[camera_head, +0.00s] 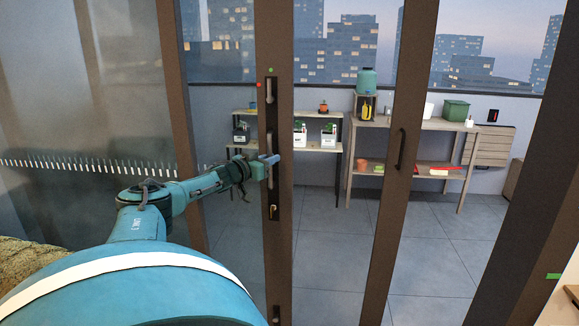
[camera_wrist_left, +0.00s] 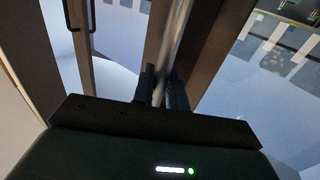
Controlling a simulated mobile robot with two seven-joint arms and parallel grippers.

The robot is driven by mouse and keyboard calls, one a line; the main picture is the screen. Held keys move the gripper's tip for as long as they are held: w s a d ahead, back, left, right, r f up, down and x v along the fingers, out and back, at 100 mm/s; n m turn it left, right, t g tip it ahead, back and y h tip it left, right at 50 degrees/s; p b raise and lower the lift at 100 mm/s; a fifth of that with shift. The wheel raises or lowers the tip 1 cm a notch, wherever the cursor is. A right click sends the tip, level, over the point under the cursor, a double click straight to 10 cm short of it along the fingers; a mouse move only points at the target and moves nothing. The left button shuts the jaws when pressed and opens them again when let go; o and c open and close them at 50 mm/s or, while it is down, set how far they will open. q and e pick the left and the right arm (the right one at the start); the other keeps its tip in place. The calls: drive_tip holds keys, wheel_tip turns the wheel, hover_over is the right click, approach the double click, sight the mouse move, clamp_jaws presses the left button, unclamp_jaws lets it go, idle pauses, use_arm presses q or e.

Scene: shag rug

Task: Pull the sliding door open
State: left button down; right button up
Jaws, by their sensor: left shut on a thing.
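The glass sliding door has a brown vertical stile (camera_head: 279,245) near the middle of the head view. My left gripper (camera_head: 267,161) is at this handle, partway up the stile. In the left wrist view, the two dark fingers of my left gripper (camera_wrist_left: 161,86) are shut around the silver handle bar (camera_wrist_left: 176,35). My right gripper is not in view.
Another brown stile (camera_head: 395,205) with a dark handle (camera_head: 401,149) stands to the right. Behind the glass are a tiled floor (camera_head: 330,232), a low shelf with planters (camera_head: 314,136) and a wooden bench (camera_head: 407,123). A frosted panel (camera_head: 75,110) is at left.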

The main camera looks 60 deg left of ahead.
use_arm(q)
drive_tip(key=shift+s+a, duration=0.65)
drive_tip(key=shift+s, duration=0.05)
drive_tip(key=shift+r, duration=0.1)
drive_tip(key=c, duration=1.5)
unclamp_jaws()
drive_tip(key=shift+s, duration=0.15)
